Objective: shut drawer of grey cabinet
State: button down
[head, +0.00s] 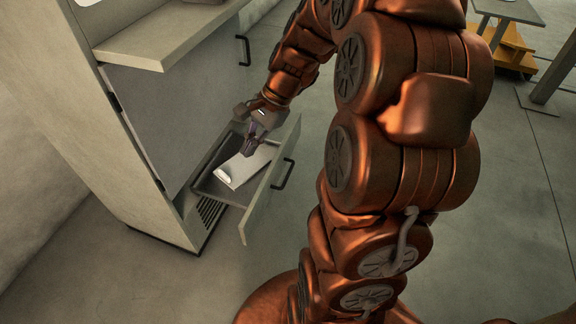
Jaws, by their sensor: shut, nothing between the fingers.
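The grey cabinet (88,133) stands at the left of the head view. Its low drawer (262,190) is pulled out, with a dark handle (283,173) on its front. A pale flat object with a bright white end (240,169) lies in the drawer. My gripper (249,152) is shut and points down over the drawer, close above the pale object. I cannot tell whether it touches that object or the drawer's edge. My arm comes down from the upper right and hides part of the view.
A higher drawer or shelf (165,38) sticks out of the cabinet above the low drawer. Another dark handle (243,50) shows behind it. A table (508,10) and a yellow wooden piece (508,45) stand at the far right. The floor (500,200) at right is clear.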

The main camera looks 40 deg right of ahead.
jog(key=w+d+f+m+t+h+b, duration=0.1)
jog(key=w+d+f+m+t+b, duration=0.15)
jog(key=d+f+m+b, duration=0.75)
jog(key=w+d+f+m+t+b, duration=0.2)
jog(key=d+f+m+t+b, duration=0.25)
jog(key=d+f, duration=1.15)
jog(key=b, duration=0.6)
send_near(281, 155)
jog(key=shift+g, duration=0.3)
jog(key=x, duration=0.6)
jog(key=shift+s+d+f, duration=0.1)
jog(key=shift+d+f, duration=0.1)
jog(key=shift+d, duration=0.15)
jog(key=shift+w+a+r, duration=0.1)
jog(key=shift+w+a, duration=0.15)
jog(key=shift+w, duration=0.1)
jog(key=shift+w+r+p, duration=0.1)
jog(key=shift+p, duration=0.2)
